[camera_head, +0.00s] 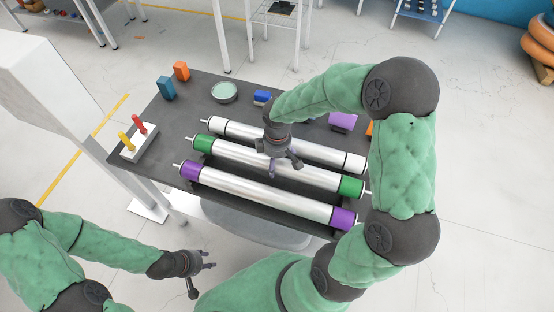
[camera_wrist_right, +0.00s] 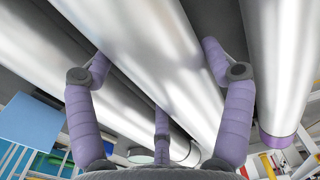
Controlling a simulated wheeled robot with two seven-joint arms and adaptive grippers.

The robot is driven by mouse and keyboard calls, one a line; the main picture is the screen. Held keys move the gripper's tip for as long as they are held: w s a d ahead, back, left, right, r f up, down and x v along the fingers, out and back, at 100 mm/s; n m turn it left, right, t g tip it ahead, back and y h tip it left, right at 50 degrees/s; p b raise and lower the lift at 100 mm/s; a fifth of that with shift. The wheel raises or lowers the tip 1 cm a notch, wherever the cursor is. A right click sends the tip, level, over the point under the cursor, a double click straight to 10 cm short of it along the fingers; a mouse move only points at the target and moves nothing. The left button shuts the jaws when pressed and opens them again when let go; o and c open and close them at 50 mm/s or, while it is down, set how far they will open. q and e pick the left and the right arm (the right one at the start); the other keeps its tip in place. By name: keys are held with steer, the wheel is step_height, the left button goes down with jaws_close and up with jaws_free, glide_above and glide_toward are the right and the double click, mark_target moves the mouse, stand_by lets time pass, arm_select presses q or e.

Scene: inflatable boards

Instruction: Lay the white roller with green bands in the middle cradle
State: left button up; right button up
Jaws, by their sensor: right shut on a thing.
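The white roller with green bands (camera_head: 230,153) lies between two other rollers on the dark table, its green ends showing at left and right. My right gripper (camera_head: 283,163) is over its middle, pointing down, shut on it. In the right wrist view the purple fingers (camera_wrist_right: 157,58) are on both sides of the silvery roller (camera_wrist_right: 165,85). The middle cradle is hidden below, and I cannot tell whether the roller touches it. My left gripper (camera_head: 205,268) is open and empty, off the table's front left.
The table (camera_head: 150,108) also holds a white block with red and yellow pegs (camera_head: 138,140), a green round dish (camera_head: 224,92), and blue (camera_head: 166,88), orange (camera_head: 181,71) and purple (camera_head: 343,121) blocks.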

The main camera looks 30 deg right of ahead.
steer(key=shift+f+b, duration=0.6)
steer(key=shift+f, duration=0.25)
steer(key=o, duration=1.6)
steer(key=shift+f, duration=0.1)
step_height(320, 180, up, 12)
steer(key=shift+r, duration=0.1)
